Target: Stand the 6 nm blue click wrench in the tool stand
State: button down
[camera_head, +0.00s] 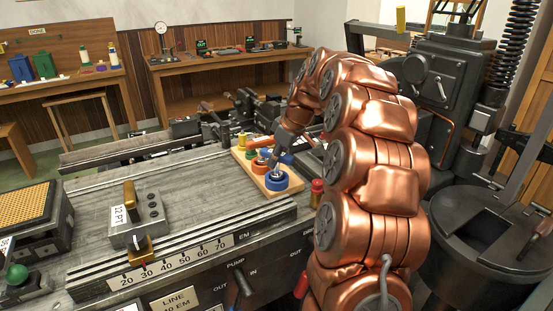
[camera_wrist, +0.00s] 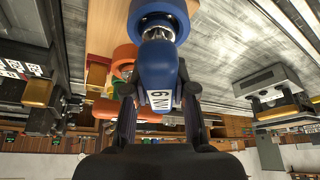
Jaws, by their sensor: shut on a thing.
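The blue click wrench (camera_wrist: 160,65) has a white label reading 6 NM. My gripper (camera_wrist: 160,105) is shut on its blue body, with one dark finger on each side. The wrench's silver end points at the blue ring (camera_wrist: 177,8) of the tool stand and overlaps its opening; how deep it sits I cannot tell.
An orange ring (camera_wrist: 124,54) is close beside the wrench. A grey block marked 12 PT (camera_head: 137,217) stands left on the metal bench. A red-capped post (camera_head: 317,187) is right of the stand. Bare bench surface (camera_head: 195,175) lies left of the stand.

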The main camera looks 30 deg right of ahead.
dwell(0.3)
jog(key=c, duration=0.9)
grip_release()
jog(key=shift+f, duration=0.1)
jog(key=shift+o, duration=0.2)
jog(key=v, duration=1.2)
